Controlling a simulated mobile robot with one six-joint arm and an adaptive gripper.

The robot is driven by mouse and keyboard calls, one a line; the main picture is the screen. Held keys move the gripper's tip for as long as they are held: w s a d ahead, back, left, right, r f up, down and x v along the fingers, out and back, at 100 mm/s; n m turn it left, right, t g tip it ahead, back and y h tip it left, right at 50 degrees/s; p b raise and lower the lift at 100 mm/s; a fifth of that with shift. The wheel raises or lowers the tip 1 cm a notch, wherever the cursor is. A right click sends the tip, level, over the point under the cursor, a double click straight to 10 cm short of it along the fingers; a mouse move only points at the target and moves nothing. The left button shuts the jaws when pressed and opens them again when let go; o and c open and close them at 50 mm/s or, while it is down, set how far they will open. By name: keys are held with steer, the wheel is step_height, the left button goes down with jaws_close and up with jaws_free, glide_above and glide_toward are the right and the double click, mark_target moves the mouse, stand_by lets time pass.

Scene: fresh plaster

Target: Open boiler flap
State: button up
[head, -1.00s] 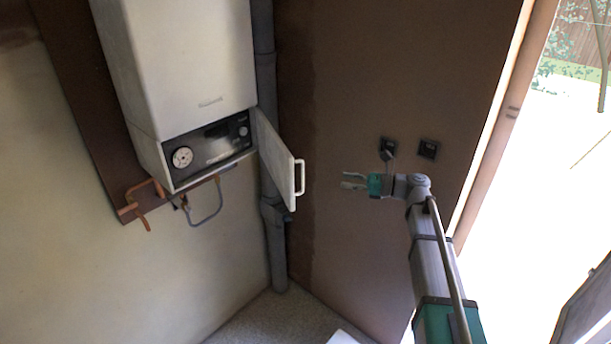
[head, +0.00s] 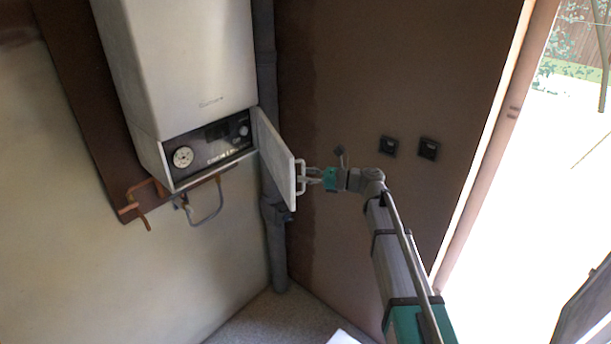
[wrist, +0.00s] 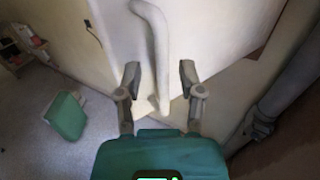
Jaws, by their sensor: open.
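The white boiler (head: 185,70) hangs on the wall at the upper left in the head view. Its flap (head: 275,158) stands swung out to the right, and the control panel (head: 210,145) with its dials is exposed. The white flap handle (head: 300,178) is on the flap's free edge. My gripper (head: 312,176) is open right at the handle. In the wrist view the handle (wrist: 154,50) runs down between the two open fingertips (wrist: 160,80), with the flap (wrist: 190,30) behind. I cannot tell whether a finger touches it.
A grey pipe (head: 272,220) runs down the corner behind the flap. Copper and grey pipes (head: 205,215) hang below the boiler. Two black sockets (head: 428,149) are on the brown wall. A bright doorway is at the right. In the wrist view a green object (wrist: 66,116) stands on the floor.

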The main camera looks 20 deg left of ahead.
steer(key=shift+a, duration=0.45)
